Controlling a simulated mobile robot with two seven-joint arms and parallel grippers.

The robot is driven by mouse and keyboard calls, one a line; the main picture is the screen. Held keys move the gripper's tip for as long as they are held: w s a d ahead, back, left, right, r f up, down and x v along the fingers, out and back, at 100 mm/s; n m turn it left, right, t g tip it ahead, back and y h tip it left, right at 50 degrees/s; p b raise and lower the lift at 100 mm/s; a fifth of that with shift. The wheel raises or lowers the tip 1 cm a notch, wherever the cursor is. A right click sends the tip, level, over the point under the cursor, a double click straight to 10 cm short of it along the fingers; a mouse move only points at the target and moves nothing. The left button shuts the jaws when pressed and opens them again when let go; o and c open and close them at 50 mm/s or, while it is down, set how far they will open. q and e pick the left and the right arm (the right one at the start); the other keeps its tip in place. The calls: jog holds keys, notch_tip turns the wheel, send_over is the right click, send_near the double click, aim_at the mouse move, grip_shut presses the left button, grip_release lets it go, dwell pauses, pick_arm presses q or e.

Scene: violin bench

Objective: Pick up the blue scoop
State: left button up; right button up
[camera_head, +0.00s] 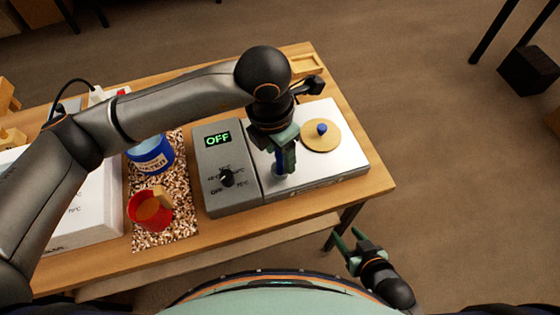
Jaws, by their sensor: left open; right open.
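The rest of the scoop is hidden or too small to make out. My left gripper (285,158) points down over this spot, open, with its fingers at the blue piece. I cannot tell whether they touch it. My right gripper (351,243) is open and empty, off the front edge of the table at lower right.
The grey heater box (222,190) has a dial and a display reading OFF. A round wooden lid (321,143) with a blue knob lies on its pale top. A blue water jar (151,158) and a red cup (137,207) stand on a speckled mat (178,215) to the left.

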pick_arm(q)
jog(key=shift+f, duration=0.25)
grip_shut()
dwell(0.3)
